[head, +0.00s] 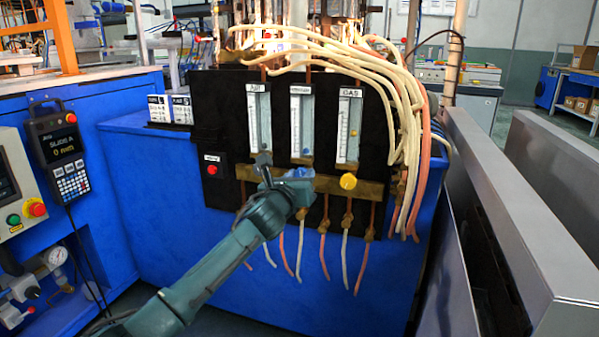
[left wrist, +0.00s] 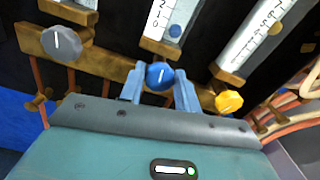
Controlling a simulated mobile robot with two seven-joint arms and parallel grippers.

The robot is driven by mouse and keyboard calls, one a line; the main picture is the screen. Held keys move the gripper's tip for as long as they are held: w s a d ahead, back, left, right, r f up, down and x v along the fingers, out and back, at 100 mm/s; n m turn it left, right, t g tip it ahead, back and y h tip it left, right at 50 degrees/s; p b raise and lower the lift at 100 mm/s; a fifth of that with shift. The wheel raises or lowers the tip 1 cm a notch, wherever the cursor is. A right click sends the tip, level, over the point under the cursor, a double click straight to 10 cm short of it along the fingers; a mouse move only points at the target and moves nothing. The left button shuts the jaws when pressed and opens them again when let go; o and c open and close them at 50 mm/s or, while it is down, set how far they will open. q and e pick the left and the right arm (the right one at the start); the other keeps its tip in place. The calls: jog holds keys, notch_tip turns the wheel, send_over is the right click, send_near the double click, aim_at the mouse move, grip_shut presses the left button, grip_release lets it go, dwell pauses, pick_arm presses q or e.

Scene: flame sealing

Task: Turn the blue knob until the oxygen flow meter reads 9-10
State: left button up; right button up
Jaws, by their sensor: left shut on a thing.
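The blue knob (left wrist: 159,75) with a white line is between the two blue fingers of my left gripper (left wrist: 160,90) in the left wrist view, and the gripper is shut on it. In the head view my left gripper (head: 297,180) is at the brass bar below the middle meter and hides most of the knob. The oxygen flow meter (head: 301,115) is the middle of three upright tubes. Its blue float (head: 306,152) sits near the bottom; in the left wrist view the float (left wrist: 175,30) is near the 0 and 1 marks. My right gripper is out of view.
A grey knob (left wrist: 61,43) and a yellow knob (left wrist: 229,101) flank the blue one on the brass bar. The AIR meter (head: 259,118) and GAS meter (head: 348,128) stand either side. Pale and pink hoses (head: 400,110) hang at right. A red button (head: 212,169) is at left.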

pick_arm(q)
jog(key=n+p, duration=0.2)
jog(key=shift+n, duration=0.4)
jog(key=n+p, duration=0.1)
jog(key=n, duration=0.1)
jog(key=shift+n, duration=0.4)
jog(key=n+p, duration=0.2)
jog(key=n, duration=0.2)
jog(key=shift+a+f, duration=0.1)
jog(key=shift+f+n+p, duration=0.2)
jog(key=shift+n+p, duration=0.8)
jog(key=shift+n, duration=3.2)
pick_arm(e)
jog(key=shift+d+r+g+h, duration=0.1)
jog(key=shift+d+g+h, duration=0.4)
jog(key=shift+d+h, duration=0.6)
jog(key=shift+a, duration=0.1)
pick_arm(q)
jog(key=o, duration=0.9)
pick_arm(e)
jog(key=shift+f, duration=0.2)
